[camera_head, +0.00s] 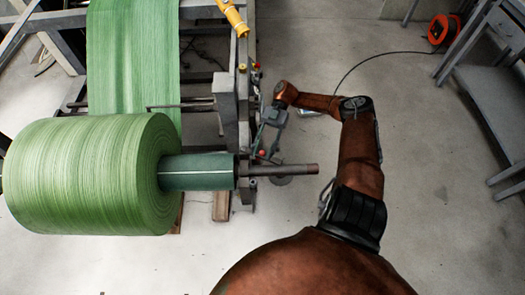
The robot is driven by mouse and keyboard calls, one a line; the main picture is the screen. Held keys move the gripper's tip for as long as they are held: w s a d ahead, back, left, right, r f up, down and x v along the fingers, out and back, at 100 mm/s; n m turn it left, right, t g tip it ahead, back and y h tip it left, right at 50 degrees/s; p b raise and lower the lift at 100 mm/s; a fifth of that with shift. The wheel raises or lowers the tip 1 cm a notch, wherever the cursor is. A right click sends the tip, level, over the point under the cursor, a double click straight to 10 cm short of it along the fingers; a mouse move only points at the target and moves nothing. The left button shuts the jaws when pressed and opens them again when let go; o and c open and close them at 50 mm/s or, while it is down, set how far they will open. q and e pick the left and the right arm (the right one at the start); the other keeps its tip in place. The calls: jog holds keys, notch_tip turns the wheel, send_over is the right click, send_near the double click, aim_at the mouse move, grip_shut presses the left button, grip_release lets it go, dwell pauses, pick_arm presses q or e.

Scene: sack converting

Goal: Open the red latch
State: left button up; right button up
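A small red part (262,153), which looks like the latch, is on the machine frame just above the shaft (285,170) that carries the roll. My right arm reaches in from the lower right and bends back left at the elbow. My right gripper (266,143) points down in the picture, close to the red part. Its fingers look spread apart, with the red part near their tips. I cannot tell whether they touch it. Part of the latch is hidden by the gripper and the frame. My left gripper is not in view.
A large green roll (85,175) on a dark green core (197,172) fills the left, with a green web (133,55) running up. The grey machine frame (243,90) stands beside my gripper. A grey table (490,90) and orange cable reel (442,30) are at right.

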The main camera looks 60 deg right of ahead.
jog(key=shift+d, duration=0.1)
jog(key=v, duration=0.7)
jog(key=shift+d, duration=0.15)
dwell(0.6)
